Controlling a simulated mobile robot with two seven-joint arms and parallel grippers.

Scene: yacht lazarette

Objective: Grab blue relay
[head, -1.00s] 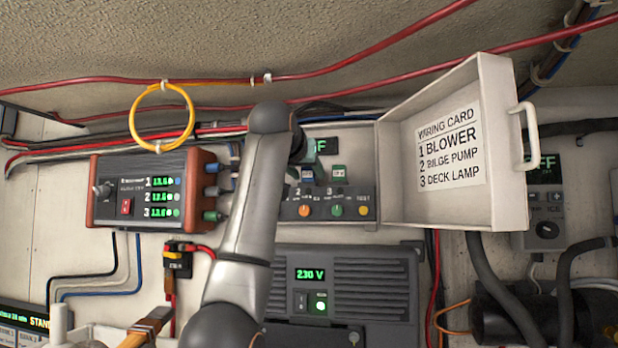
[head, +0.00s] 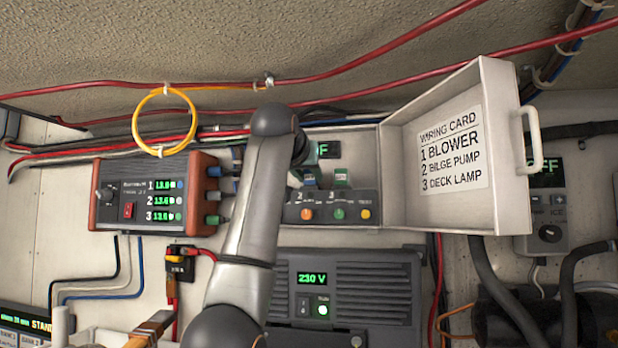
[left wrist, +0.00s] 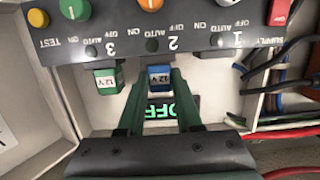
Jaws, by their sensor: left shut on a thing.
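The blue relay (left wrist: 160,78), labelled 12V, sits in the open box below the number 2 switch in the left wrist view. My left gripper (left wrist: 159,88) is shut on it, one dark green finger on each side. A green relay (left wrist: 108,80), also marked 12V, stands apart beside it in the number 3 place. In the head view my left arm covers much of the box; a little of the blue relay shows (head: 311,181), left of the green relay (head: 341,178). My right gripper is not in view.
The box's open lid (head: 505,150) bears a wiring card (head: 450,150) and stands to the right. A grey 230 V unit (head: 375,290) lies below. A wooden-sided meter box (head: 150,195) is at left. Red cables (head: 380,85) and a yellow cable loop (head: 165,122) run above.

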